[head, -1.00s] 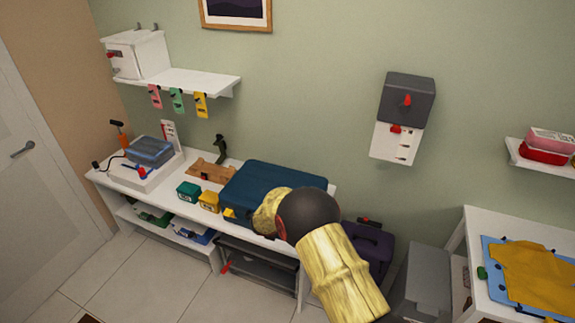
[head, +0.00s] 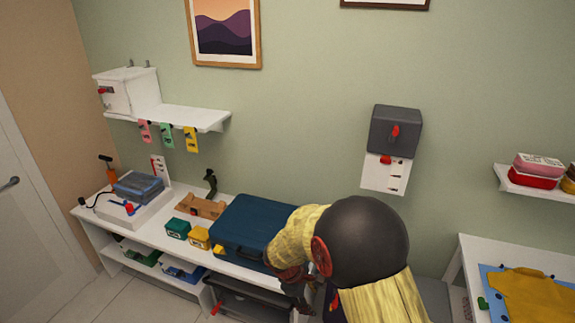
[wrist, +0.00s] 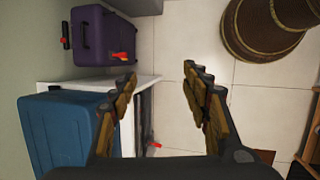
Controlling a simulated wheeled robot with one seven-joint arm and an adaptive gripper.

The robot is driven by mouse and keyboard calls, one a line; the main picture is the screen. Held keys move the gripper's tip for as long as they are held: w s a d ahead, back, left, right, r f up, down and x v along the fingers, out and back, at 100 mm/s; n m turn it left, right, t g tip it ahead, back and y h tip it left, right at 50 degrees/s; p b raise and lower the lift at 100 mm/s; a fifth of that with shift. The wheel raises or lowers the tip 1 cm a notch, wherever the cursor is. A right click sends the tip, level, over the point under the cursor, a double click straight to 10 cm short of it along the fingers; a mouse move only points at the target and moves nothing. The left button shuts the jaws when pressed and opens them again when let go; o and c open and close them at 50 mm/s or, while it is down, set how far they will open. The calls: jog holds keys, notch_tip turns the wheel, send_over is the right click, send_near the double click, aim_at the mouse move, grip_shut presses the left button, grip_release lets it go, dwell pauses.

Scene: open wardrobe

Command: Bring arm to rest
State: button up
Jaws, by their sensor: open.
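My gripper (wrist: 161,80) shows in the wrist view with its two fingers spread apart and nothing between them. It points down past the end of the white bench (wrist: 146,88), with floor tiles beyond. In the head view my arm is bent at the right end of the bench, in front of the blue suitcase (head: 252,228); the gripper's fingers are not clear there. The blue case (wrist: 70,130) also lies at the lower left of the wrist view, beside the left finger.
A purple suitcase (wrist: 98,36) stands on the floor beyond the bench end. A round woven basket (wrist: 262,30) is at the upper right of the wrist view. A dark wall box (head: 396,130) and a white table (head: 470,250) with yellow cloth (head: 540,296) are to the right. Tiled floor (wrist: 190,30) lies between.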

jog(key=s+d+r+m+t+y+b, duration=0.1)
jog(key=s+d+r+m+b, duration=0.2)
jog(key=s+r, duration=0.3)
jog(key=s+d+r+m+t+y+b, duration=0.1)
jog(key=s+d+r+m+b, duration=0.3)
jog(key=s, duration=0.8)
jog(key=s+d+r+m+t+y+b, duration=0.2)
jog(key=s+d+r+m+b, duration=0.2)
jog(key=s+r+m, duration=0.3)
jog(key=shift+s+d+r, duration=0.45)
jog(key=shift+s+r, duration=0.5)
jog(key=shift+r, duration=0.05)
